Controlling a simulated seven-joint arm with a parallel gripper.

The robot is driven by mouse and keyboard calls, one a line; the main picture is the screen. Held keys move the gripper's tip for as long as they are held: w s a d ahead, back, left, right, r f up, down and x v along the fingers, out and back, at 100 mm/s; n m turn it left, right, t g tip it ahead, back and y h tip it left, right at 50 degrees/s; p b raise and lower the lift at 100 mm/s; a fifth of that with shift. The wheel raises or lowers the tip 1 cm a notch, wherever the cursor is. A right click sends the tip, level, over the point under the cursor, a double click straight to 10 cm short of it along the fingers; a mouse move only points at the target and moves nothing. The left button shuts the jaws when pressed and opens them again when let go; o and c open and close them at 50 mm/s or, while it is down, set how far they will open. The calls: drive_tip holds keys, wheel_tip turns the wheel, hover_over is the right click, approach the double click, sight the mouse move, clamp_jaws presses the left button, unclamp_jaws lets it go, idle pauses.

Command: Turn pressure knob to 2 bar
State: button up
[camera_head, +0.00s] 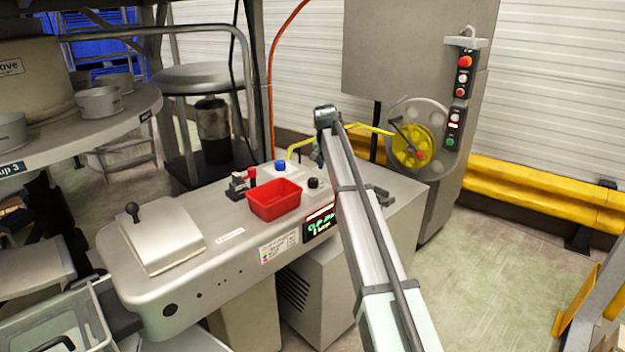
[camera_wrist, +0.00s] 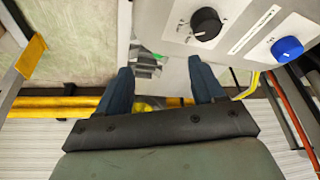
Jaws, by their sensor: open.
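A black round knob (camera_head: 313,183) stands on the light grey machine top, right of the red bin. In the wrist view the black knob (camera_wrist: 206,24) has a white pointer line and small dial marks around it, too small to read. A blue knob (camera_head: 280,165) is farther back, and it also shows in the wrist view (camera_wrist: 287,48). I cannot tell by label which sets pressure. My gripper (camera_wrist: 160,63) is open with nothing between its fingers. The black knob lies beyond the fingertips, up and right in the wrist view, untouched. In the head view the fingers are mostly hidden.
A red bin (camera_head: 274,200) sits on the machine (camera_head: 215,265) left of the black knob. A red-tipped lever (camera_head: 251,173) stands behind the bin. A lit display (camera_head: 319,224) is on the front face. A yellow reel (camera_head: 411,146) hangs at the right.

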approach(313, 179)
drive_tip(key=shift+n, duration=0.4)
drive_tip(key=x, duration=0.9)
drive_tip(key=shift+s+f, duration=0.1)
drive_tip(key=c, duration=1)
drive_tip(key=shift+c, duration=0.3)
